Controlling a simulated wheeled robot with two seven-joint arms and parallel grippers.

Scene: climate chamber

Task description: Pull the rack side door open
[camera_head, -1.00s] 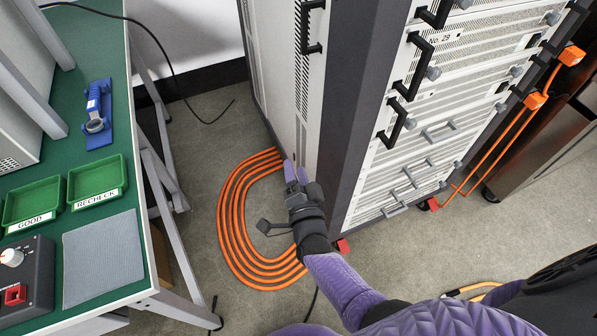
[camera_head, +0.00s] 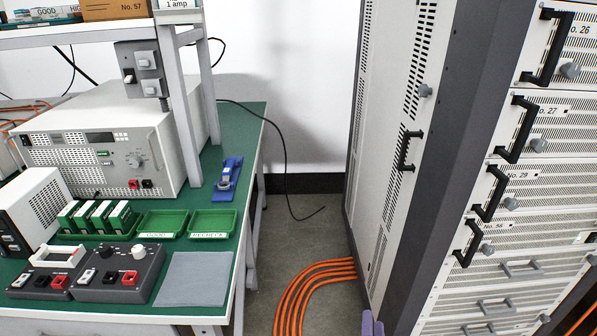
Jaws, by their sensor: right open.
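The rack side door (camera_head: 385,120) is the tall white panel with slotted vents on the rack's left side. It looks closed against the dark corner post. Its black handle (camera_head: 406,150) is upright near the door's right edge, with a grey knob (camera_head: 425,90) above it. Only the purple fingertips of my right gripper (camera_head: 373,323) show, at the bottom edge, low by the door's foot and well below the handle. They are apart with nothing visible between them. The rest of that gripper is out of frame. My left gripper is not in view.
Orange cables (camera_head: 312,290) lie coiled on the floor left of the rack. A green-topped bench (camera_head: 255,125) with instruments and trays stands at the left. A floor gap lies between bench and rack. Black drawer handles (camera_head: 513,130) stick out of the rack's front.

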